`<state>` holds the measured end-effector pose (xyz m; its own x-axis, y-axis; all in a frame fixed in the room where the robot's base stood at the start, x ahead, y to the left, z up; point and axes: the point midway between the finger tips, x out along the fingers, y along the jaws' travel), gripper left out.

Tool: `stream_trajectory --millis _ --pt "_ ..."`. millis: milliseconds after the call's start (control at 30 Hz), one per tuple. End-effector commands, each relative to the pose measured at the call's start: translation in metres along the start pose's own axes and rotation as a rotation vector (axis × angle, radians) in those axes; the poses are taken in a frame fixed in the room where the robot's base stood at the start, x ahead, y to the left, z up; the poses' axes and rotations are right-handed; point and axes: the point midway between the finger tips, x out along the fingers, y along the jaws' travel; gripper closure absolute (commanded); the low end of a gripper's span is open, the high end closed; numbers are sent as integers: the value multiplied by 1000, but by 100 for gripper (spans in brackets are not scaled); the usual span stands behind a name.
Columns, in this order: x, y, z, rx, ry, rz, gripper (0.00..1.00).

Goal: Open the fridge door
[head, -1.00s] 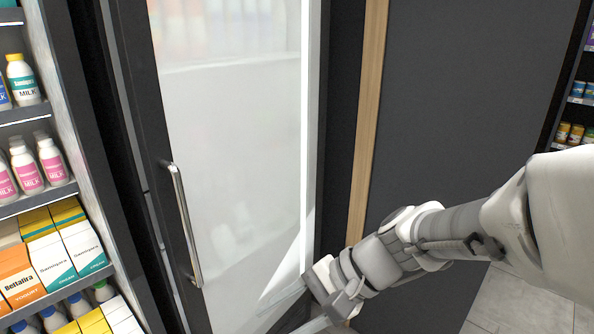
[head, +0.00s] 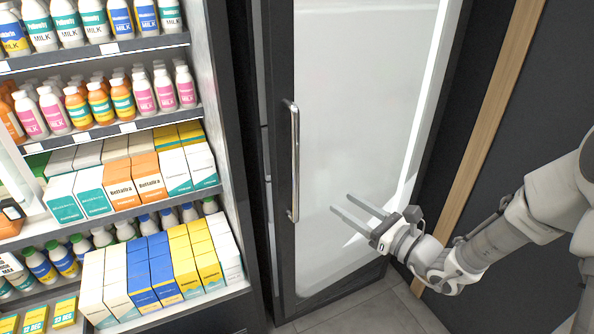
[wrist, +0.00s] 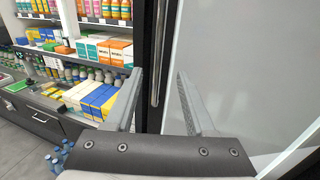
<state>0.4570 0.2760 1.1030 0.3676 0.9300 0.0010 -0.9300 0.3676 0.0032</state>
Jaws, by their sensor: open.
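The fridge door (head: 350,120) has a dark frame and a frosted glass pane, and it looks closed. Its vertical silver handle (head: 294,165) is on the left side of the frame. My gripper (head: 352,213) is open and empty in front of the glass, to the right of the handle's lower part and apart from it. In the wrist view the handle (wrist: 157,75) shows between the two fingers of my gripper (wrist: 157,85), farther off.
An open shelf unit (head: 240,130) with milk bottles, cartons and boxes stands left of the fridge. A dark wall with a wooden strip (head: 490,110) is on the right. Some grey floor (head: 375,312) is clear below the fridge.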

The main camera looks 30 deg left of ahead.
Motion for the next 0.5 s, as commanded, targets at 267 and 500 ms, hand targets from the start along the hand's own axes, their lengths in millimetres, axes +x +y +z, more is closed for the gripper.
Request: stream_trajectory --millis 267,500 --pt "47 2 2 -3 -2 7 45" --pt "100 2 2 -3 -1 6 45"
